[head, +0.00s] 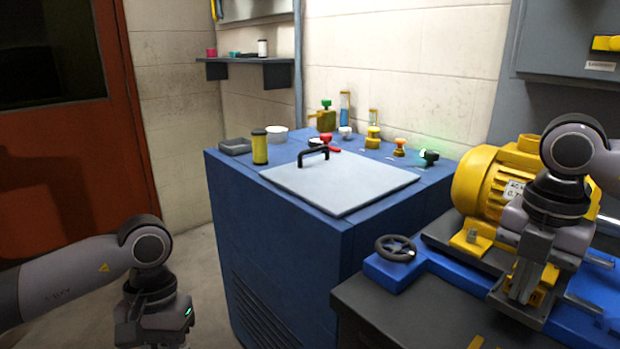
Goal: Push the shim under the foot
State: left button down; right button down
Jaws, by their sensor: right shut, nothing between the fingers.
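A yellow motor (482,183) with a label plate lies on a dark plate over a blue base (440,275). A yellow foot (470,242) with a grey bolt shows at its near left side. My right gripper (525,312) points down in front of the motor, right of this foot, and hides part of the base. It is shut and empty. I cannot make out the shim.
A black handwheel (396,248) stands at the left end of the base. A blue cabinet (285,250) with a grey lid (345,185), black handle and several small items stands left of the motor. A wall shelf (270,72) and an orange door (75,150) are farther back.

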pick_arm(q)
jog(key=shift+r+p, duration=0.4)
pick_arm(e)
jog(key=shift+w+d, duration=1.1)
jog(key=shift+d, duration=0.2)
dwell(0.5)
